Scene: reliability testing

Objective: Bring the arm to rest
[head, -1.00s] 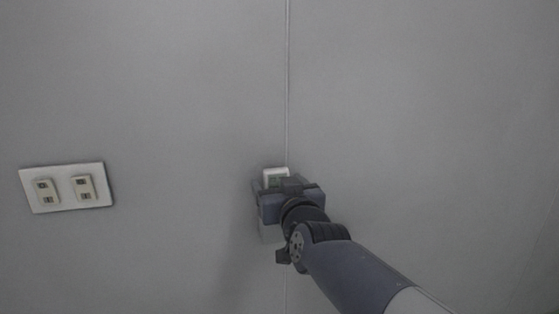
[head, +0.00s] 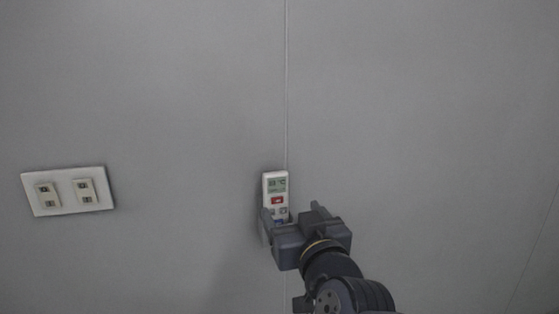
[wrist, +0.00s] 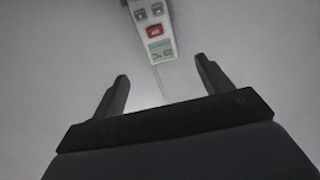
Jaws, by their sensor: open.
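My gripper (head: 290,212) is in front of the wall at the lower middle of the head view, its arm reaching in from the bottom right. In the wrist view its two dark fingers (wrist: 160,88) stand wide apart with nothing between them. A white remote control (head: 275,184) with a small display and a red button is upright on the wall, just beyond the gripper. The gripper hides its lower part in the head view. The remote also shows at the top of the wrist view (wrist: 153,30), beyond the fingertips and apart from them.
A white wall plate (head: 67,191) with two sockets or switches is at the left of the head view. The grey wall (head: 420,110) has a thin vertical seam near the middle. The wall to the right and above is bare.

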